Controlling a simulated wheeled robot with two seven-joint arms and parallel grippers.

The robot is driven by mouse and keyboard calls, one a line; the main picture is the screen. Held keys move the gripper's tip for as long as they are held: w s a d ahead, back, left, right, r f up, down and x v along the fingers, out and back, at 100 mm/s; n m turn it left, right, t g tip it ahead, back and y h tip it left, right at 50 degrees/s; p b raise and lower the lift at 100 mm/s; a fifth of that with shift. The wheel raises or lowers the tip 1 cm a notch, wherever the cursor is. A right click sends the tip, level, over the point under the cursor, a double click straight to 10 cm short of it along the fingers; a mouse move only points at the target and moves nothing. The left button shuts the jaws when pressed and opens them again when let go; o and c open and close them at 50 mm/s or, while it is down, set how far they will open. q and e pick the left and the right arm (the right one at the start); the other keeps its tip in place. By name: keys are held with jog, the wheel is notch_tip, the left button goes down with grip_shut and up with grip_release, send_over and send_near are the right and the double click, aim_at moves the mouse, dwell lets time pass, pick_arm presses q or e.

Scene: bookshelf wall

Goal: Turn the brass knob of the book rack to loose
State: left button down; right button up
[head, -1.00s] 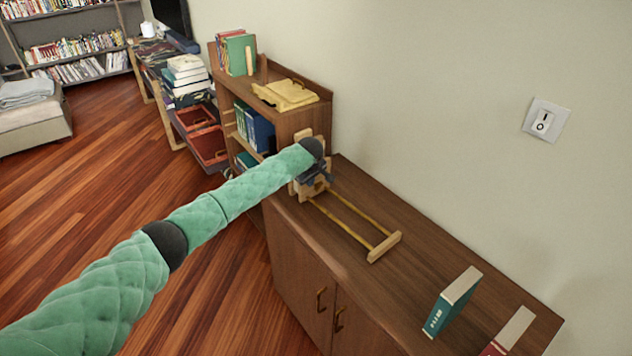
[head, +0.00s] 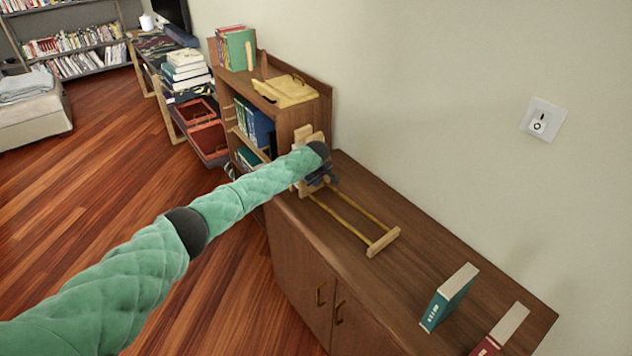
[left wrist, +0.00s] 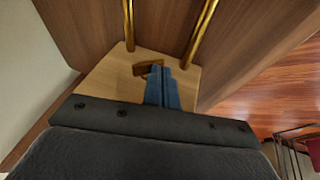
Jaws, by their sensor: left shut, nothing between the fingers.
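The book rack (head: 382,242) stands on the low wooden cabinet, with light wooden ends joined by two brass rails. Its far end is partly hidden behind my left arm and hand in the head view. In the left wrist view, the rack's wooden end plate (left wrist: 105,83) shows with the brass knob (left wrist: 146,68), a short bar, on it. My left gripper (left wrist: 160,74) is shut and empty, its blue fingers side by side at the knob's right part. I cannot tell whether they touch it. The left gripper also shows in the head view (head: 323,181). My right gripper is not in view.
The cabinet top (head: 420,225) is clear around the rack's near end. A teal book (head: 448,298) and a red book (head: 500,330) stand at its near right. The wall bears a switch (head: 542,120).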

pick_arm(q)
jog(key=shift+d+f, duration=0.1)
jog(key=shift+d+f, duration=0.1)
jog(key=shift+f, duration=0.05)
jog(key=shift+s+t+h+b, duration=0.1)
jog(key=shift+t+h+b, duration=0.2)
jog(key=shift+b, duration=0.05)
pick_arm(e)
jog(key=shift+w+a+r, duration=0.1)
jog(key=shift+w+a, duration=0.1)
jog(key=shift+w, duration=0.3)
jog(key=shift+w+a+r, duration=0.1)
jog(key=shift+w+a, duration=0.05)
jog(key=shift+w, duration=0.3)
